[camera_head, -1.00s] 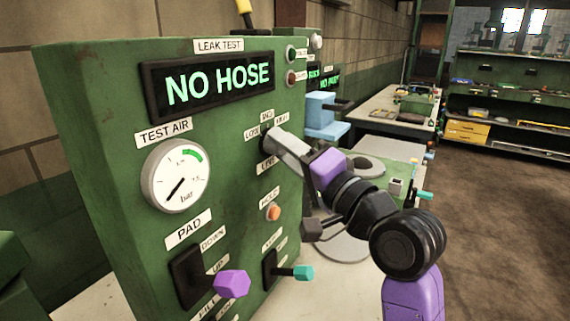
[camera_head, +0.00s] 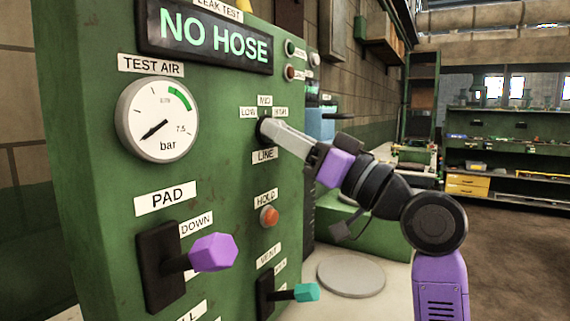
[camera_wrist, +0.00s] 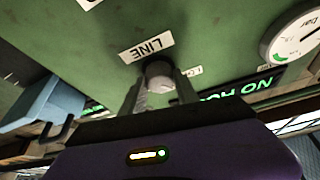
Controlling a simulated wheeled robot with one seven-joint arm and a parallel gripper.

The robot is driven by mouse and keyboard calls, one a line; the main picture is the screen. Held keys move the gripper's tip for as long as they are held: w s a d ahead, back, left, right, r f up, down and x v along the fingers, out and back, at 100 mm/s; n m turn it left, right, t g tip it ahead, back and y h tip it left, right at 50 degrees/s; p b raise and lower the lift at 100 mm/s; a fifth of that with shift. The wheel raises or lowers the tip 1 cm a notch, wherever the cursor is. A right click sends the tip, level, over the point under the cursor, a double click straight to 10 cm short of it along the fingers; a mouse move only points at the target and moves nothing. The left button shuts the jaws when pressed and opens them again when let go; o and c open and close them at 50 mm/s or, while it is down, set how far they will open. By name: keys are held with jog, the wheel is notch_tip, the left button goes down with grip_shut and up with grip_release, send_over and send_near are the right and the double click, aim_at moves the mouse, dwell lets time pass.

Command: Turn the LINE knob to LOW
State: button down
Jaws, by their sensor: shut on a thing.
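The LINE knob (camera_head: 265,131) is on the green panel (camera_head: 225,150), with the labels LOW (camera_head: 248,113), MID (camera_head: 265,100) and HIGH (camera_head: 281,112) around it and the LINE label (camera_head: 264,155) below. My gripper (camera_head: 275,134) reaches in from the right and is shut on the knob. In the wrist view the round, pale knob (camera_wrist: 158,74) sits between the two fingers, beside the LINE label (camera_wrist: 147,48). The fingers hide most of the knob in the head view, so I cannot tell where it points.
A pressure gauge (camera_head: 157,120) and a NO HOSE display (camera_head: 213,40) are on the panel. A purple PAD lever (camera_head: 213,252), an orange HOLD button (camera_head: 268,216) and a teal lever (camera_head: 305,292) stick out below. A round grey disc (camera_head: 350,275) lies at lower right.

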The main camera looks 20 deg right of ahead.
jog(key=shift+f+n+g+y+b, duration=0.15)
jog(key=shift+n+g+y+b, duration=0.5)
jog(key=shift+n+b, duration=0.8)
jog(key=shift+n, duration=0.25)
jog(key=c, duration=0.9)
grip_release()
jog(key=shift+w, duration=0.1)
jog(key=shift+d, duration=0.1)
jog(key=v, duration=0.7)
jog(key=shift+s+d+f, duration=0.2)
jog(key=shift+s, duration=0.1)
